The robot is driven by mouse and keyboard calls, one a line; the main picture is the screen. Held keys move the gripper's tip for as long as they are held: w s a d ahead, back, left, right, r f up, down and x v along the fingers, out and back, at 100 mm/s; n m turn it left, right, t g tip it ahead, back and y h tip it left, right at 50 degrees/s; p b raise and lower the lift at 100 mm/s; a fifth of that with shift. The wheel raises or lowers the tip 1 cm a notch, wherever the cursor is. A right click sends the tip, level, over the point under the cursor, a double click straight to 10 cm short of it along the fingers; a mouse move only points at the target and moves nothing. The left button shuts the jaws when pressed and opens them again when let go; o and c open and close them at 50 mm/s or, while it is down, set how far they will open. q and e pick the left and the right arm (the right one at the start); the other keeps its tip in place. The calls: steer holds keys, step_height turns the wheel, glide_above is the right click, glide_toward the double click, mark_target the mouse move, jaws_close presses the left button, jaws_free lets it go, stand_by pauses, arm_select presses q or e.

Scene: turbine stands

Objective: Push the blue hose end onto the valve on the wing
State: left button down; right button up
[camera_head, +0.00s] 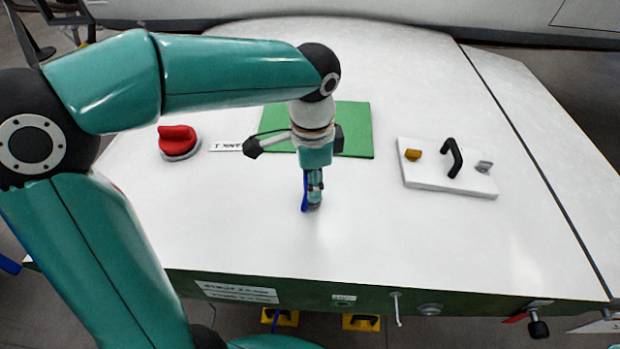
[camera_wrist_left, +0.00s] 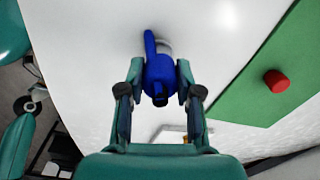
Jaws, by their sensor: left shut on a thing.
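My left gripper (camera_head: 313,199) points down over the white wing top (camera_head: 400,240), near its front half. In the left wrist view the gripper (camera_wrist_left: 160,72) is shut on the blue hose end (camera_wrist_left: 158,80), with one finger on each side. In the head view only a thin blue strip of the hose end (camera_head: 305,194) shows beside the fingers. A pale grey round part (camera_wrist_left: 164,47) shows partly behind the hose end; it may be the valve, mostly hidden. I cannot tell whether the two touch. My right gripper is in neither view.
A green mat (camera_head: 357,125) lies behind the gripper, with a red cylinder (camera_wrist_left: 276,81) on it in the wrist view. A red knob (camera_head: 178,138) stands at left, a white plate (camera_head: 430,182) with a black handle (camera_head: 452,157) at right. The wing front is clear.

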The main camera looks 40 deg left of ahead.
arm_select(q)
steer(key=shift+s+d+f, duration=0.1)
steer(key=shift+s+f, duration=0.1)
steer(key=shift+f, duration=0.3)
steer(key=c, duration=1.2)
jaws_free()
steer(key=shift+c, duration=0.2)
steer(key=o, duration=0.5)
steer(key=shift+w+f, duration=0.1)
steer(key=shift+w, duration=0.15)
steer(key=shift+o, duration=0.6)
steer(key=shift+s+r, duration=0.1)
steer(key=shift+r, duration=0.1)
steer(key=shift+o, duration=0.3)
